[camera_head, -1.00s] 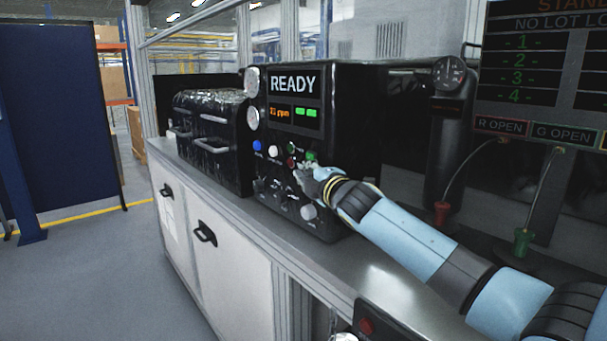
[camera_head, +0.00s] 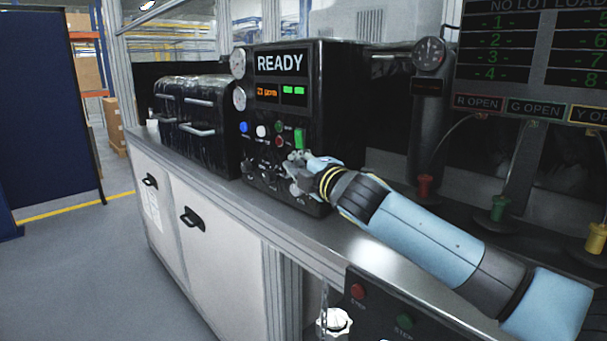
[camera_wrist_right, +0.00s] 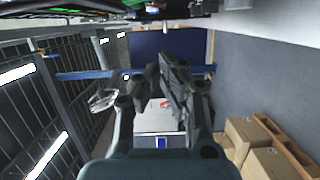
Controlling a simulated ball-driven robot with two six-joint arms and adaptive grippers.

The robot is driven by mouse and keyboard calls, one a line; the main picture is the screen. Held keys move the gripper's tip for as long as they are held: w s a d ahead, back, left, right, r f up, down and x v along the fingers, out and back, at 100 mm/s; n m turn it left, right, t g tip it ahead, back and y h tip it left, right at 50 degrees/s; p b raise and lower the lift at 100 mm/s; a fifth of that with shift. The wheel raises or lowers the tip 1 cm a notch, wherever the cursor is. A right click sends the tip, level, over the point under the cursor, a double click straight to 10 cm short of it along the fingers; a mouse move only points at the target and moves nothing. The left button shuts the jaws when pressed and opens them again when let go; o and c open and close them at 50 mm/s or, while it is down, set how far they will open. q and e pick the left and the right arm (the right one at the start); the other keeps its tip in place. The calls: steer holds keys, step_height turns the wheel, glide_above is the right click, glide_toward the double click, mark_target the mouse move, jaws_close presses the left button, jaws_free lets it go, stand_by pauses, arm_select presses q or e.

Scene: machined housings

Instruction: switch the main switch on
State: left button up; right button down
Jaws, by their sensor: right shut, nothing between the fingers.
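The black control box (camera_head: 308,95) stands on the bench with a lit READY display (camera_head: 280,63). Its front carries coloured buttons and several dark knobs. A green switch (camera_head: 299,138) sits near the panel's right edge; no label tells whether it is the main switch. My right gripper (camera_head: 292,162) is shut and empty in front of the panel, just below the green switch, and covers part of the lower panel. Contact cannot be told. In the right wrist view its dark fingers (camera_wrist_right: 165,85) are together with nothing between them. My left gripper is out of view.
A ribbed black case (camera_head: 200,125) stands left of the box. A gauge column (camera_head: 430,110) and red (camera_head: 425,187) and green (camera_head: 499,207) plugs are to the right. A lower panel has a red button (camera_head: 357,290). The bench front edge is clear.

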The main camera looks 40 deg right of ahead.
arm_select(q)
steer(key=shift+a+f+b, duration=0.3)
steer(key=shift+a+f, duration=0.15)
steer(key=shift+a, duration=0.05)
arm_select(e)
steer(key=s, duration=0.2)
steer(key=shift+s+a, duration=0.25)
steer(key=shift+s, duration=0.15)
